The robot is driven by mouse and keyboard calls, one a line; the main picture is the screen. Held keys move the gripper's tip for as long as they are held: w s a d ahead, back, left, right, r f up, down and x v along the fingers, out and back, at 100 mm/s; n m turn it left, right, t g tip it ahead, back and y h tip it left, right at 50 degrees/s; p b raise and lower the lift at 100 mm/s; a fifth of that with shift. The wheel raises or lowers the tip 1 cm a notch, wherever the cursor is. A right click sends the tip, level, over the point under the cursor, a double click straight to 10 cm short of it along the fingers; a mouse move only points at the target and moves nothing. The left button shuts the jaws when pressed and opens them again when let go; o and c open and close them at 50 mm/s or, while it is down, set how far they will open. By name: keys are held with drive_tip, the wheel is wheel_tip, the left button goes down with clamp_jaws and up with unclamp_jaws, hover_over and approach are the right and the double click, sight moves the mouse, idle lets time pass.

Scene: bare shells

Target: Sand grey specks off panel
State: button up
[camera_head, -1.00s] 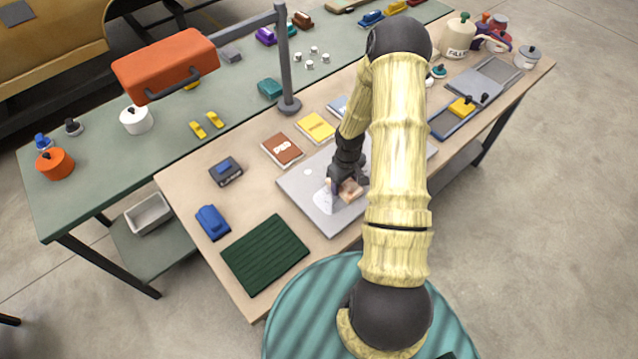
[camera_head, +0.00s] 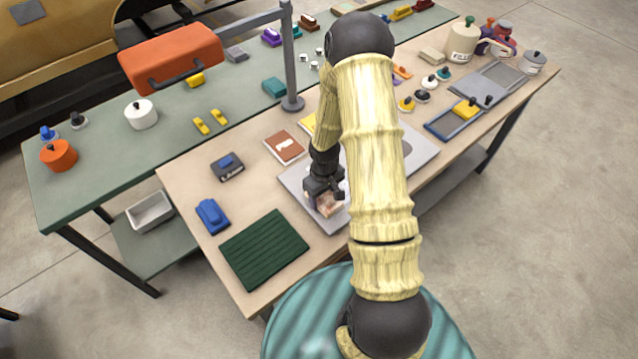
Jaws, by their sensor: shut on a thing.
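The flat grey panel (camera_head: 424,150) lies on the tan bench, its middle hidden behind my arm. My gripper (camera_head: 325,192) is over the panel's left part, pointing down. It is shut on a small tan-pink sanding block (camera_head: 329,207), which appears to rest on the panel near its front left edge; exact contact is hard to tell. Grey specks cannot be made out at this size. The pale patch on the left part is now mostly covered by the gripper and block.
A dark green ribbed mat (camera_head: 264,249), a blue block-shaped tool (camera_head: 212,216) and a dark grey box (camera_head: 228,166) lie left of the panel. A brown packet (camera_head: 285,147) lies behind it. A blue tray (camera_head: 455,120) and a filler pot (camera_head: 462,42) stand right.

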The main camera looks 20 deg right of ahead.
drive_tip(key=shift+s+a, duration=0.15)
drive_tip(key=shift+a, duration=0.3)
wheel_tip(320, 180, up, 3)
drive_tip(key=shift+a+f+p, duration=0.1)
drive_tip(key=shift+p, duration=0.65)
drive_tip(key=shift+s+r+p, duration=0.1)
drive_tip(key=shift+r+p, duration=0.5)
drive_tip(key=shift+r, duration=0.15)
wheel_tip(320, 180, up, 2)
drive_tip(key=shift+r+p, duration=0.1)
drive_tip(key=shift+p, duration=0.8)
drive_tip(key=shift+r+p, duration=0.8)
drive_tip(key=shift+r, duration=0.2)
drive_tip(key=w+a+f+m+b, duration=0.1)
drive_tip(key=a+f, duration=0.1)
drive_tip(key=w+a+f+m+b, duration=0.1)
drive_tip(key=f, duration=0.1)
drive_tip(key=w+a+f+m+b, duration=0.1)
drive_tip(key=a+f, duration=0.1)
drive_tip(key=f, duration=0.1)
drive_tip(key=shift+w+a, duration=0.25)
drive_tip(key=shift+a, duration=0.05)
